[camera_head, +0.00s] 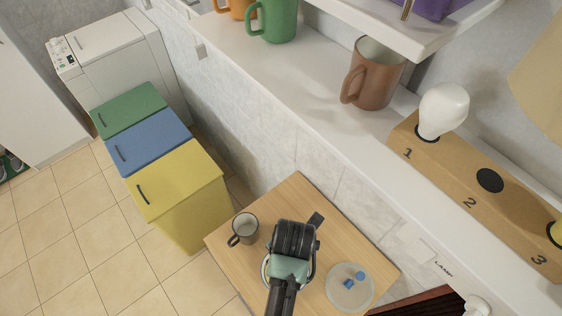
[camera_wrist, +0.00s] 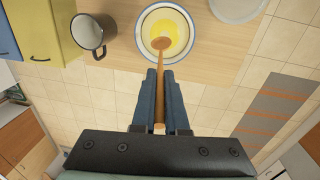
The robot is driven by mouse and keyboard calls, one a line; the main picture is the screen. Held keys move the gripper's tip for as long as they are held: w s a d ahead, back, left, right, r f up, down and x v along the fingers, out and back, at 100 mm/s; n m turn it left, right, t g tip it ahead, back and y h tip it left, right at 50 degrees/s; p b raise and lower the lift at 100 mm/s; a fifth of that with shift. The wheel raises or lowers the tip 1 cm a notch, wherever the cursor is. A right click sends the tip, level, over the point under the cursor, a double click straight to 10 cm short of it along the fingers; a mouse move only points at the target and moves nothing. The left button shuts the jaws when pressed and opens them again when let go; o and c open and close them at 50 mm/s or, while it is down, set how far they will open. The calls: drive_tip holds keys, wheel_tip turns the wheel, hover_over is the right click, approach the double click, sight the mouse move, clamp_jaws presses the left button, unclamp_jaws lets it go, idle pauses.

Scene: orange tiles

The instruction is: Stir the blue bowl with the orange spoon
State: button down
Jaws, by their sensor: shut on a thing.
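My gripper (camera_wrist: 160,74) is shut on the handle of the orange spoon (camera_wrist: 161,55) in the wrist view. The spoon's rounded head is over or in the bowl (camera_wrist: 143,24), at the yellow contents' lower edge; I cannot tell whether it touches them. The bowl looks pale inside with a thin dark rim, and its outer colour is hidden. In the head view my gripper (camera_head: 292,250) is above the wooden table and covers the spoon and most of the bowl; only a bit of the bowl's left rim (camera_head: 265,270) shows.
A dark mug (camera_head: 244,228) stands on the table (camera_head: 298,192) left of the bowl. A clear plate (camera_head: 350,288) with small blue pieces lies to the right. Yellow, blue and green cabinets stand at the left. A white shelf (camera_head: 290,90) with mugs runs above the table along the wall.

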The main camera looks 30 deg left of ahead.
wheel_tip(320, 180, down, 10)
drive_tip(key=b, duration=0.6)
idle(0.4)
drive_tip(key=shift+f, duration=0.1)
idle(0.4)
